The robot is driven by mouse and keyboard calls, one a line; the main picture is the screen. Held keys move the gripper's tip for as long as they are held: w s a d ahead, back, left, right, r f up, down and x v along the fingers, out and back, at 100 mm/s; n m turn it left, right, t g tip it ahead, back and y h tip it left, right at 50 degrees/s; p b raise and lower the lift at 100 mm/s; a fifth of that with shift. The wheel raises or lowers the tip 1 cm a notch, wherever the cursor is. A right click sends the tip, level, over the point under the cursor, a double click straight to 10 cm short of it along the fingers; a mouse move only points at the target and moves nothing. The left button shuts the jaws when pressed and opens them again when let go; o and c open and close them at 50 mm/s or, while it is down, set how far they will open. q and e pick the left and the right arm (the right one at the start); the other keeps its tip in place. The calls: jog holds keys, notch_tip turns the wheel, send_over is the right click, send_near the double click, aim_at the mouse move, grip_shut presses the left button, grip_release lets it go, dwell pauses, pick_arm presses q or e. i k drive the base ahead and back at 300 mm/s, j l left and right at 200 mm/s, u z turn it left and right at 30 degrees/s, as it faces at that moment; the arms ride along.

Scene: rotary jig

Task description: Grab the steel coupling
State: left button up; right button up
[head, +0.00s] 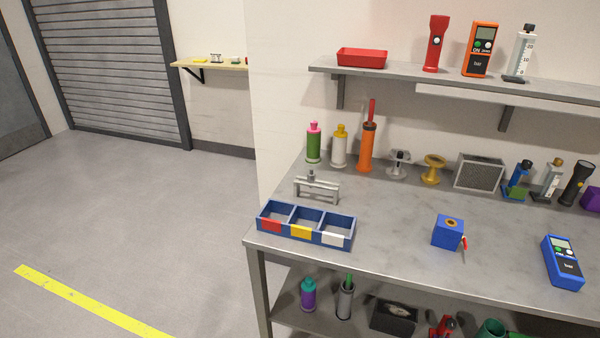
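A silver-grey flanged piece (398,163), which looks like the steel coupling, stands on the workbench (385,240) near the wall. It is between an orange cylinder with a red rod (367,148) and a similar gold flanged piece (432,169). A blue block (447,233) with a round opening on top and a red-tipped handle at its side sits at the middle right of the bench. A grey bridge-shaped stand (317,190) with a small grey part on top is at the left. Neither of my grippers is in view.
A blue three-compartment tray (322,240) with red, yellow and white labels sits at the front left edge. A blue meter (562,262) lies at the right. Bottles (314,143), a grey box (479,173) and tools line the back. A shelf (400,75) hangs above. The bench middle is clear.

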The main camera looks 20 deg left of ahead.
aim_at(311, 175)
jog(key=i+j, duration=0.1)
jog(key=j, duration=0.3)
jog(key=i+j, duration=0.15)
jog(key=j, duration=0.2)
jog(key=i+j, duration=0.1)
jog(key=j, duration=0.3)
jog(key=i+j, duration=0.1)
jog(key=j, duration=0.3)
jog(key=i+j, duration=0.15)
jog(key=j, duration=0.25)
jog(key=i+j, duration=0.1)
jog(key=j, duration=0.25)
jog(key=i+j+z, duration=0.1)
jog(key=j, duration=0.3)
